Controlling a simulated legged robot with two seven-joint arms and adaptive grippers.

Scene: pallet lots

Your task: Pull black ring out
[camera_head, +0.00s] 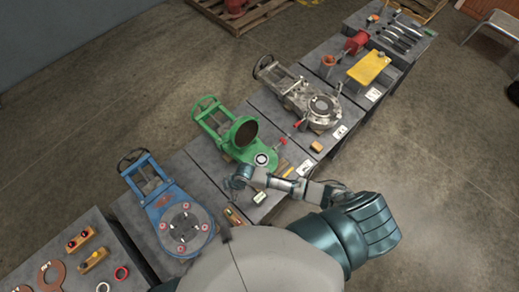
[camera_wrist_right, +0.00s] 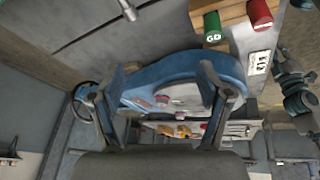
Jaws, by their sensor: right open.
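A green valve (camera_head: 259,151) lies on a grey bench, with a raised dark round disc (camera_head: 244,133) in a green rim. A small black-and-white ring (camera_head: 262,158) sits on its flat green part; whether this is the task's black ring I cannot tell. My right gripper (camera_head: 238,181) is just below the green valve in the head view, apart from the ring. In the right wrist view my right gripper (camera_wrist_right: 163,68) is open and empty, with the blue valve (camera_wrist_right: 178,85) beyond its fingers. My left gripper is not in view.
A blue valve (camera_head: 175,210) lies left of my gripper, and a grey metal valve (camera_head: 312,100) lies further up the bench row. Rings lie at the lower left (camera_head: 52,273).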

